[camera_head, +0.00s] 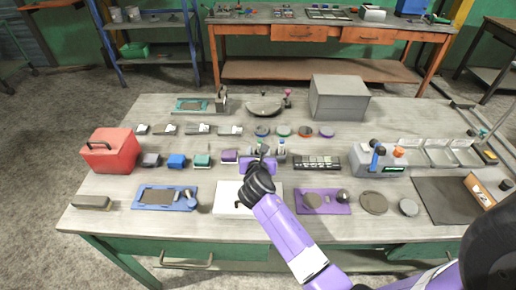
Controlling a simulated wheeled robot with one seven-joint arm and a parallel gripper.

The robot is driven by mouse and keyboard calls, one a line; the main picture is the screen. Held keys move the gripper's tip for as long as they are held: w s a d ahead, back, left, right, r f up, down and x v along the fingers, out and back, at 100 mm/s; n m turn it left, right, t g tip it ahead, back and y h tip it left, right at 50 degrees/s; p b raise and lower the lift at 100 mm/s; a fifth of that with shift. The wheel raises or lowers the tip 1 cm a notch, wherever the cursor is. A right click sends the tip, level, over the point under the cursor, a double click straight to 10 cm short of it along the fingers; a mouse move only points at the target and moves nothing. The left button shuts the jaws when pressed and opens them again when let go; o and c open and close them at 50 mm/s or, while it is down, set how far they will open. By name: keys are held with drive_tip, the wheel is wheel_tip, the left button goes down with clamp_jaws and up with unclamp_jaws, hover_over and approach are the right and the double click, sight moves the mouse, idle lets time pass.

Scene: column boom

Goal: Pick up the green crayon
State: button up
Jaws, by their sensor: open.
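My gripper (260,156) is purple and open, and hangs over the middle of the workbench (110,190), pointing away from me. A white board (230,198) lies below my wrist and is partly covered by it. I cannot make out a green crayon for certain. Small items (281,149) stand close by the gripper's right side, too small to identify. My gripper and wrist hide part of the bench middle. I cannot tell whether anything is between the fingers.
A red box (110,150) stands at left, with small coloured blocks (177,161) beside it. A grey box (339,98) stands at the back. A purple tray (323,202), a grey caddy (378,160) and a dark mat (446,202) lie at right. Bare strips of bench run between the rows.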

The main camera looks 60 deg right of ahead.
sight(260, 144)
drive_tip(key=x, duration=0.4)
drive_tip(key=shift+d+r, duration=0.2)
drive_tip(key=shift+d, duration=0.15)
drive_tip(key=shift+w+d+f, duration=0.2)
drive_tip(key=shift+d+f, duration=0.05)
drive_tip(key=shift+d, duration=0.15)
clamp_jaws()
